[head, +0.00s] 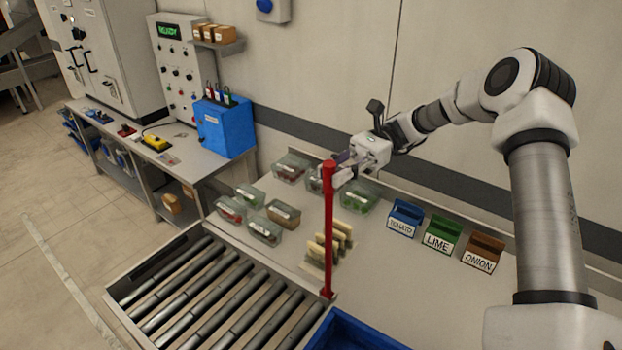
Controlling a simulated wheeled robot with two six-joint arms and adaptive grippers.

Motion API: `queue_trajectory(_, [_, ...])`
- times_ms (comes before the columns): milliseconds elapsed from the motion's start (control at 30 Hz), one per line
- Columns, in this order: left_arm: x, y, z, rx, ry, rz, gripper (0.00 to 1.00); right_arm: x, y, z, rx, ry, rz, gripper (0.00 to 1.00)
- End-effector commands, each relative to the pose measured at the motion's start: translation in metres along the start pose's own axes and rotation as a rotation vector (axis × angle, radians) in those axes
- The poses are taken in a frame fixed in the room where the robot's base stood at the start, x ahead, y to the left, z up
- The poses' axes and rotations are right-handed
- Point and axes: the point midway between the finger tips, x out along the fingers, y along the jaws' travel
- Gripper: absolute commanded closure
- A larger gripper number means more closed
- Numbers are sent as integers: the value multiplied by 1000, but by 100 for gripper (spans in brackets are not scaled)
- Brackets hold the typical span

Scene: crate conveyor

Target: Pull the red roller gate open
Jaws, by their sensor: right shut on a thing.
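The red roller gate (328,230) shows as a thin red bar standing upright at the right edge of the roller conveyor (215,300), near its far corner. My right gripper (338,172) comes in from the right and is shut on the top end of the red bar. The fingertips are small and partly hidden at the bar. My left gripper is not in view.
Blue, green (443,234) and brown labelled bins sit to the right. A blue crate (350,332) is at the front. A side table (190,150) stands left.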

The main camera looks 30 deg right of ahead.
Motion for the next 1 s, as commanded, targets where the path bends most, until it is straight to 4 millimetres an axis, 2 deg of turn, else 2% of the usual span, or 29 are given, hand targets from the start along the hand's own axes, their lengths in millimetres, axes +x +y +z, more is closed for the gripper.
queue_trajectory(200, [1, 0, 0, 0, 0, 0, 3, -10, 4, -4, 11, -31, 0, 100])
queue_trajectory(567, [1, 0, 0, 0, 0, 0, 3, -11, 4, -4, 13, -36, 1, 100])
queue_trajectory(600, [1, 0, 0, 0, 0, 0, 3, -11, 4, -4, 13, -36, 1, 72])
queue_trajectory(667, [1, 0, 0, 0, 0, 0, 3, -11, 4, -4, 13, -37, 1, 50])
queue_trajectory(1000, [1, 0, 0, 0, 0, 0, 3, -11, 4, 0, 9, -38, 1, 50])
